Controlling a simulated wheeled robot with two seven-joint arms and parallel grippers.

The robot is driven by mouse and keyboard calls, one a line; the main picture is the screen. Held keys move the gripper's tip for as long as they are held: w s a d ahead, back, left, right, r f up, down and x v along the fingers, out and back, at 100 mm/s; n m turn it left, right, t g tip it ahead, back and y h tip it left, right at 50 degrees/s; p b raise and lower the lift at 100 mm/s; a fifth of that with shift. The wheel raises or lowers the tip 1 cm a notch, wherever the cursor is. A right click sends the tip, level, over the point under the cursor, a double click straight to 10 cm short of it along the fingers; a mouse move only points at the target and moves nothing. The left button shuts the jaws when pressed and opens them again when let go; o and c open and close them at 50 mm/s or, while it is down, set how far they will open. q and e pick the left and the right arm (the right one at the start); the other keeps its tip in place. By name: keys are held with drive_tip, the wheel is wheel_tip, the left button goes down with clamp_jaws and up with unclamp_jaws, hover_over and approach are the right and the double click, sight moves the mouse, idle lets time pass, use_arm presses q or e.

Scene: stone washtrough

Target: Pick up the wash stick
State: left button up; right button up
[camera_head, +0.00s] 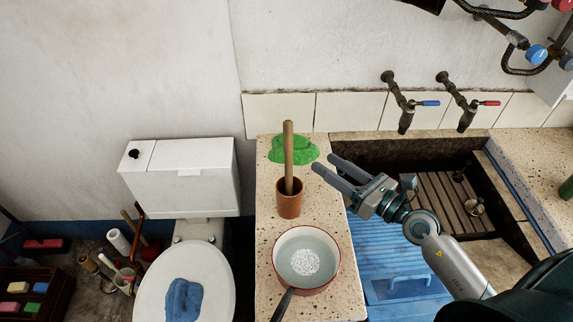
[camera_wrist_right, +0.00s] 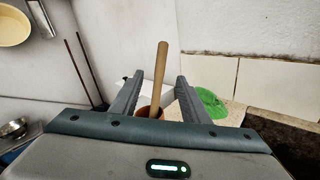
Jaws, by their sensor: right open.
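The wash stick (camera_head: 288,155) is a plain wooden rod standing nearly upright in a brown pot (camera_head: 289,204) on the speckled stone counter. My right gripper (camera_head: 322,166) is open and empty, just to the right of the stick, with its fingers pointing left toward it. In the right wrist view the stick (camera_wrist_right: 160,75) shows between the two open fingers (camera_wrist_right: 158,85), beyond their tips as far as I can tell, and leans slightly. The pot (camera_wrist_right: 150,114) is partly hidden by the gripper body there. My left gripper is not in view.
A green cloth (camera_head: 293,149) lies behind the pot. A pan with water (camera_head: 333,262) stands in front of it, its handle toward me. The stone trough (camera_head: 352,150) is at the right, under two taps (camera_head: 404,103). A toilet (camera_head: 150,290) stands left of the counter.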

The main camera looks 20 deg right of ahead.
sight(292, 144)
drive_tip(key=p+x, duration=0.2)
drive_tip(key=x, duration=0.6)
drive_tip(key=shift+r+p, duration=0.1)
drive_tip(key=shift+p, duration=0.2)
drive_tip(key=shift+w+a, duration=0.25)
drive_tip(key=shift+w, duration=0.15)
drive_tip(key=shift+f+p+x, duration=0.25)
drive_tip(key=shift+p+x, duration=0.15)
drive_tip(key=shift+x, duration=0.9)
drive_tip(key=shift+f+p+x, duration=0.25)
drive_tip(key=shift+p+x, duration=0.15)
drive_tip(key=shift+x, duration=0.9)
clamp_jaws()
